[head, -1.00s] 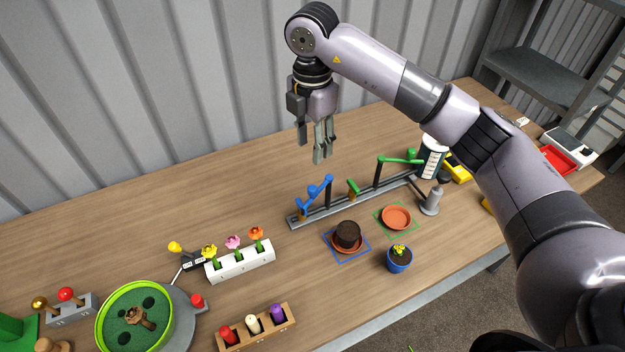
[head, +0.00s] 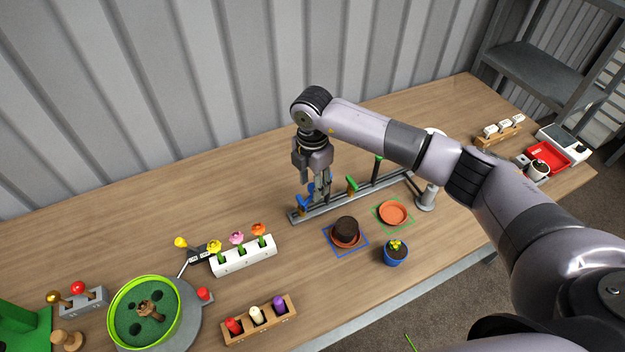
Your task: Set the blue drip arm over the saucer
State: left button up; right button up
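The blue drip arm (head: 303,203) stands on the left part of a grey rail (head: 340,204), partly hidden by my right gripper. My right gripper (head: 319,197) points down at the blue arm; it overlaps the arm in the picture, and I cannot tell whether its fingers touch or close on it. A terracotta saucer (head: 346,243) carries a dark brown pot-shaped block (head: 346,228) inside a blue square outline, in front of the rail. An empty terracotta saucer (head: 393,213) lies in a green outline to its right. My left gripper is not in view.
A blue pot with yellow flowers (head: 395,254) stands in front. A white flower holder (head: 243,256) is to the left. The table behind the rail's left end is clear.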

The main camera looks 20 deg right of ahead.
jog(key=shift+c, duration=0.3)
grip_shut()
dwell(0.5)
